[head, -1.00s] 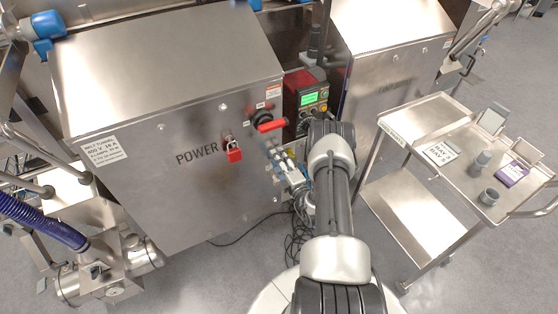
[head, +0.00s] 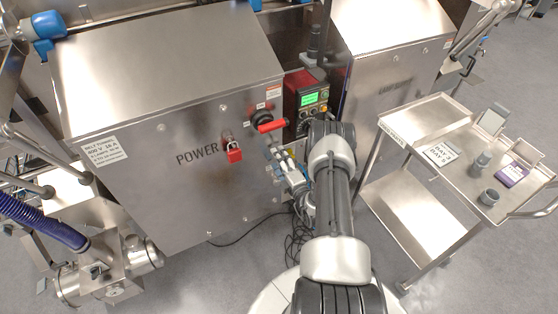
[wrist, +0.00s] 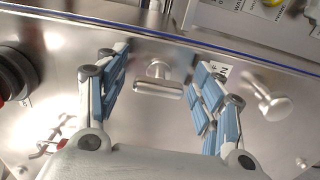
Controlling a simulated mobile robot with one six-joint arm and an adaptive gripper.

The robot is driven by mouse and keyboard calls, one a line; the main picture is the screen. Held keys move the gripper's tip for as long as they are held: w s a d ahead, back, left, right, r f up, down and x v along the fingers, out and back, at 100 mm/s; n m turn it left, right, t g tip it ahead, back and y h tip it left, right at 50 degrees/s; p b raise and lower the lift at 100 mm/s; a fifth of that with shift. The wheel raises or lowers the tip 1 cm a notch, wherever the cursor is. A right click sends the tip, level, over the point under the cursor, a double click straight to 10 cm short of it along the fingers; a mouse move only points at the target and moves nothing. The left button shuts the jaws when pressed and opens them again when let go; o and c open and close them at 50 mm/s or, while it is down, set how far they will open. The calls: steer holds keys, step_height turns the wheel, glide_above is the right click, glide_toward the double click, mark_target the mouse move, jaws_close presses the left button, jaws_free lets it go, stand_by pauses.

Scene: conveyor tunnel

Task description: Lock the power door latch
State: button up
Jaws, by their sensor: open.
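The power door (head: 165,190) is a steel panel marked POWER in the head view. In the wrist view a small metal T-shaped latch handle (wrist: 158,88) stands out from the steel, its bar lying nearly level in the picture. My gripper (wrist: 160,66) is open, with one blue-padded finger on each side of the handle and gaps between. A label marked N (wrist: 222,70) is partly behind the right finger. In the head view my gripper (head: 274,152) is at the door's right edge, partly hidden by my arm, and the latch handle cannot be made out.
A red padlock (head: 233,154) hangs on the door, left of a red-handled rotary switch (head: 270,125). A control box with a green screen (head: 314,98) is behind my arm. Loose cables hang below. A steel cart (head: 455,195) stands at right.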

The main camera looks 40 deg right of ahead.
steer(key=v, duration=1.2)
